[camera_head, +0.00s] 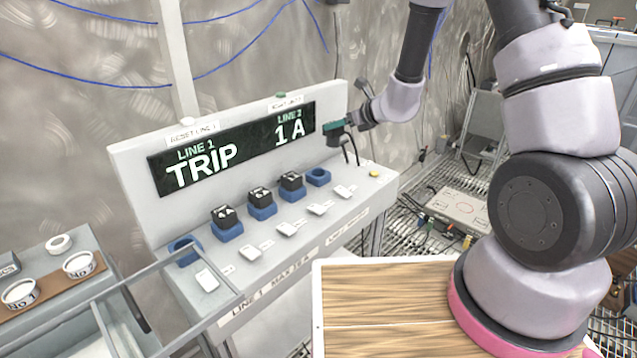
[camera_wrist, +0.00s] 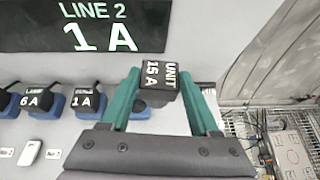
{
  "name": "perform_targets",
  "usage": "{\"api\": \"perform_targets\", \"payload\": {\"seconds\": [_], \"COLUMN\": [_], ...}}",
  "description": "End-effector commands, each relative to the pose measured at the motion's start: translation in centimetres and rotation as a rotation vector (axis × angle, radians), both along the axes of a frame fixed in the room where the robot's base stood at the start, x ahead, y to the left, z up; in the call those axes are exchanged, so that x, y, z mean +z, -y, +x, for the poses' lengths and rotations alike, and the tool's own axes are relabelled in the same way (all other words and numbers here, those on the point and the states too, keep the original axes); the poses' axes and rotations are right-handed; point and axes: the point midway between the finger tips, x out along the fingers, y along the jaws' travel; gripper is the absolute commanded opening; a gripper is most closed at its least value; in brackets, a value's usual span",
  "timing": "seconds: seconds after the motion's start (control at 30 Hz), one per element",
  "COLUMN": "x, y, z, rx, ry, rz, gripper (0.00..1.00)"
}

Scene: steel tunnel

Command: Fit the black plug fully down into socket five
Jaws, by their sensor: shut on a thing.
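My gripper (camera_head: 340,128) is above and slightly right of socket five (camera_head: 318,176), the empty blue socket at the right end of the panel's row. In the wrist view my gripper's teal fingers (camera_wrist: 158,100) are shut on the black plug (camera_wrist: 160,76), marked UNIT 15 A. The plug is apart from the socket, held in the air in front of the panel. In the head view the plug is mostly hidden by the fingers.
Three black plugs sit in the middle blue sockets; the nearest to socket five is this plug (camera_head: 291,181). The leftmost socket (camera_head: 184,250) is empty. White switches line the ledge. The display (camera_head: 240,150) reads LINE 1 TRIP, LINE 2 1 A. A wooden board (camera_head: 390,300) lies in front.

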Motion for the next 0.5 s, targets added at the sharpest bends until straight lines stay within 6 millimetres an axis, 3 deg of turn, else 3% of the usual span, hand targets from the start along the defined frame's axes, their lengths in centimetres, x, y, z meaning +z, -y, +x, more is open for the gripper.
{"api": "perform_targets", "payload": {"seconds": [0.03, 0.17, 0.5], "x": [-0.8, -1.9, -7.3], "y": [-1.6, -4.0, -4.5], "z": [-0.4, -0.9, -1.1], "rx": [0.030, 0.075, 0.084], "ry": [-0.003, -0.002, -0.002], "rz": [0.002, 0.006, 0.007], "gripper": [0.00, 0.00, 0.00]}}
